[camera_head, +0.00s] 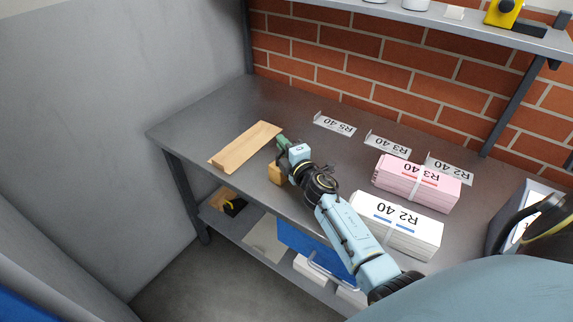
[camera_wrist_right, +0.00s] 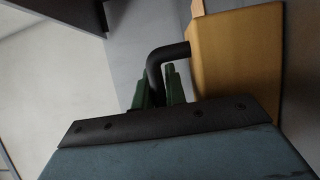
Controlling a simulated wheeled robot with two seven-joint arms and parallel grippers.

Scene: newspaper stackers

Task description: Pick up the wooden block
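The wooden block (camera_head: 276,173) is a small yellow-brown block at the left part of the metal workbench, just below my right gripper (camera_head: 284,143). In the right wrist view the block (camera_wrist_right: 240,55) fills the upper right, with a bent black handle (camera_wrist_right: 158,56) coming out of its side. The green fingers of my right gripper (camera_wrist_right: 160,92) are on both sides of this handle and look closed on it. I cannot tell whether the block touches the bench or hangs just above it. My left gripper is not in view.
A flat wooden board (camera_head: 245,147) lies beyond the block on the workbench (camera_head: 200,125). White (camera_head: 400,224) and pink (camera_head: 415,182) paper bundles lie to the right, with label plates (camera_head: 334,125) behind them. A lower shelf holds a blue bin (camera_head: 300,244). A brick wall stands behind.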

